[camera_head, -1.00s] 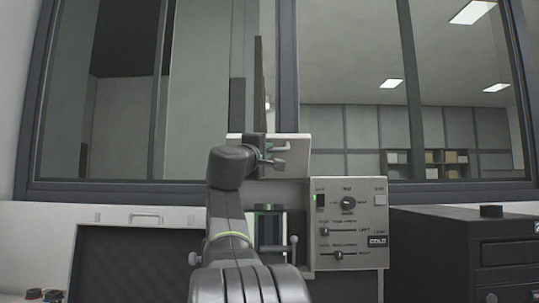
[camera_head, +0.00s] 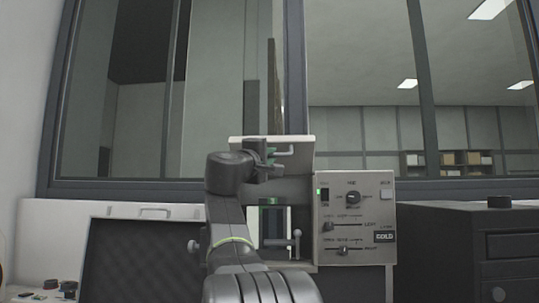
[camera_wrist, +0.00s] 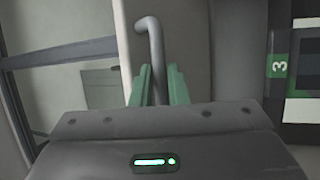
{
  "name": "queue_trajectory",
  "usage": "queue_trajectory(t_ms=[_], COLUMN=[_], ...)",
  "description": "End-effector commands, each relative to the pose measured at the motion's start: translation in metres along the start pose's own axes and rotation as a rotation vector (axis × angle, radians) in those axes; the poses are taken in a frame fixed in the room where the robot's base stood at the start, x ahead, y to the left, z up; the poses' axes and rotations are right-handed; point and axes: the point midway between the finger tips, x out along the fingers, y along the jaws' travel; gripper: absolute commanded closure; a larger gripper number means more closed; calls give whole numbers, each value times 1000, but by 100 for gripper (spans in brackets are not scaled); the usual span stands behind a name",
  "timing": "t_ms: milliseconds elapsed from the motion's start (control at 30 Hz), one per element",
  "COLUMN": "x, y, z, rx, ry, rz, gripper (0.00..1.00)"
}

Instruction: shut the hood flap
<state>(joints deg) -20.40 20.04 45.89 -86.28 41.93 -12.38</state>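The hood flap (camera_head: 300,142) is a pale panel at the top of the press, raised, with its lit face toward me in the head view. A grey bent handle (camera_head: 288,152) stands out from it. My gripper (camera_head: 270,155) is at this handle, partly covering the flap. In the wrist view the handle (camera_wrist: 155,45) runs down between the two green fingers of my gripper (camera_wrist: 159,85), which lie close on both sides of it. The contact itself is partly hidden by the gripper body.
The control panel (camera_head: 354,218) with knob and sliders is right of the press opening (camera_head: 272,222). A dark drawer cabinet (camera_head: 465,245) stands farther right. A dark textured panel (camera_head: 140,260) is at the left, with small round items (camera_head: 60,287) beside it. Windows fill the back.

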Motion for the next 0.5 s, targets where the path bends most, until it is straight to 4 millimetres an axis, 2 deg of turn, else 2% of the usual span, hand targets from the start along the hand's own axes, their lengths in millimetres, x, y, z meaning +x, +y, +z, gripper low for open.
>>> queue_trajectory(t_ms=[33,100,500], x=[2,2,-2], y=[-7,-6,-1], z=[-2,-2,-1], rx=[-5,-5,-2], ry=[1,0,0], rz=[-8,-7,0], gripper=[76,66,66])
